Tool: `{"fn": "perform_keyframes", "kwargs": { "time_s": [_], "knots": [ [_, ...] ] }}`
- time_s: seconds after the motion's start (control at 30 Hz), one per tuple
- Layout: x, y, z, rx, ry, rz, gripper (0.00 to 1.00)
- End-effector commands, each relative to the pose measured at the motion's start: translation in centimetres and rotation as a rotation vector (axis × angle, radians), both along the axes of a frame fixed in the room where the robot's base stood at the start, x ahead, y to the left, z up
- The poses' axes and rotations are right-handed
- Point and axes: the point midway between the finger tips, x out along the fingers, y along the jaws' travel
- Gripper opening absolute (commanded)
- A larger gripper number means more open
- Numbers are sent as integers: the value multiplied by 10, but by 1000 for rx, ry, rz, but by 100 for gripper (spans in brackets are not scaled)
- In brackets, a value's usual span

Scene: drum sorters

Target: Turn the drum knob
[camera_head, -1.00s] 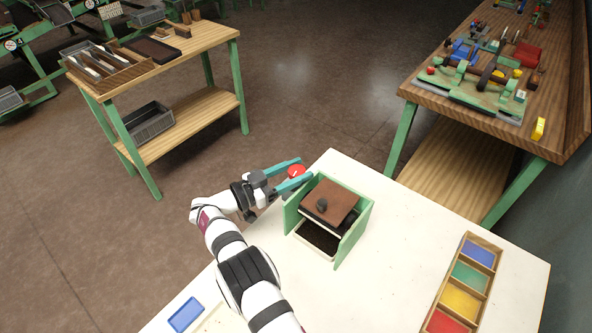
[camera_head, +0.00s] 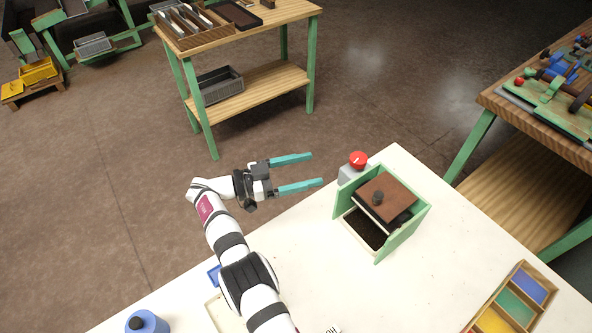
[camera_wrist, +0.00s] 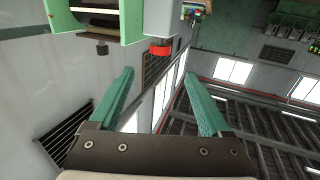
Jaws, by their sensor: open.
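The drum sorter is a green-sided box (camera_head: 407,235) with a brown top on the white table. A red round knob (camera_head: 358,159) sits on a grey block at its back left side. The knob also shows in the wrist view (camera_wrist: 160,50), above and between the fingertips. My gripper (camera_head: 317,169) is open, with two teal fingers pointing right toward the knob. The fingertips are apart from the knob, a short way to its left. Nothing is between the fingers.
The white table (camera_head: 330,275) has free room in front of the sorter. A tray with coloured compartments (camera_head: 515,305) lies at the right. A wooden bench (camera_head: 270,85) stands behind.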

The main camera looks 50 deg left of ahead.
Motion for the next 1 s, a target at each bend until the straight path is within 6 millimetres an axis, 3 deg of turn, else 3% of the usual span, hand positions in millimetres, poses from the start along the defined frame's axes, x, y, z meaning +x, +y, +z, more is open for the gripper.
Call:
{"fn": "perform_keyframes", "kwargs": {
  "time_s": [0.23,0.7,0.87,1.0],
  "knots": [
    [-24,9,-1,0,-1,0,82],
    [-23,11,4,-10,-50,24,82],
    [-14,7,15,-27,-215,205,82],
    [-14,-20,16,-29,-244,456,82]
  ]
}}
